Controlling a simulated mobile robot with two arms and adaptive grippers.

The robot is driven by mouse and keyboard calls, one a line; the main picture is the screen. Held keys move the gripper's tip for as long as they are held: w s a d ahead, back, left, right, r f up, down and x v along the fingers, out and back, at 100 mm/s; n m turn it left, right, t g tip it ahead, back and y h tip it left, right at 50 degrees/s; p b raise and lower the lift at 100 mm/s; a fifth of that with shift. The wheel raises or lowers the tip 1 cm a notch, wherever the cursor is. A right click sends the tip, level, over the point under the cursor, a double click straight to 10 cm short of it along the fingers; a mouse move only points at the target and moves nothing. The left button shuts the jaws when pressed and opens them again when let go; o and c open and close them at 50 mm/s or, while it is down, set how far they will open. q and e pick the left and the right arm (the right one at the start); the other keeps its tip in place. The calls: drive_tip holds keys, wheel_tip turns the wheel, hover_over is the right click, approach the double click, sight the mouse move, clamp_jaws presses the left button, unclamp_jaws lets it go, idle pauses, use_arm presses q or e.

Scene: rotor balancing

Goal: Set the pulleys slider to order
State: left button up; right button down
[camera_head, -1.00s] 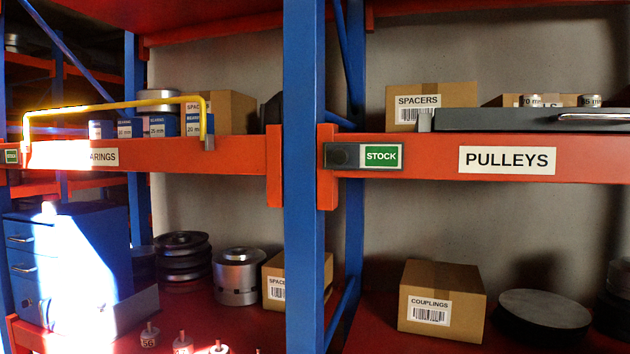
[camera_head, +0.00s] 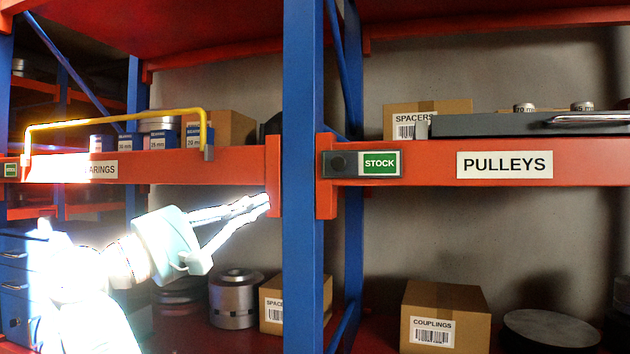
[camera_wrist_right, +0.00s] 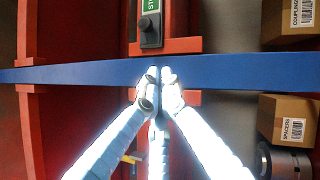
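The pulleys slider is a dark block with a round knob (camera_head: 340,164) at the left end of the orange PULLEYS shelf beam (camera_head: 432,160). A green STOCK label (camera_head: 379,163) shows at its right. In the right wrist view the knob (camera_wrist_right: 150,32) is beyond the fingertips, across the blue post. My right gripper (camera_head: 264,203), pale and overexposed, is left of the blue post and lower than the slider, apart from it. Its fingertips (camera_wrist_right: 160,75) meet in the wrist view with nothing between them. My left gripper is not in view.
The blue upright post (camera_head: 304,200) stands between the gripper and the slider. A yellow rail (camera_head: 115,113) rises above the bearings beam at left. A couplings box (camera_head: 445,315) and a spacers box (camera_head: 275,305) sit on the lower shelves. A grey drawer (camera_head: 480,124) lies above the PULLEYS beam.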

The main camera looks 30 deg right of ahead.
drive_tip(key=p, duration=0.3)
approach(329, 171)
drive_tip(key=w+d, duration=0.2)
drive_tip(key=d, duration=0.1)
drive_tip(key=shift+s+d+r+p, duration=0.4)
drive_tip(key=shift+s+d+r, duration=0.15)
drive_tip(key=shift+d+r, duration=0.1)
drive_tip(key=shift+s+d+r, duration=0.25)
drive_tip(key=shift+s+d, duration=0.15)
drive_tip(key=shift+s, duration=0.05)
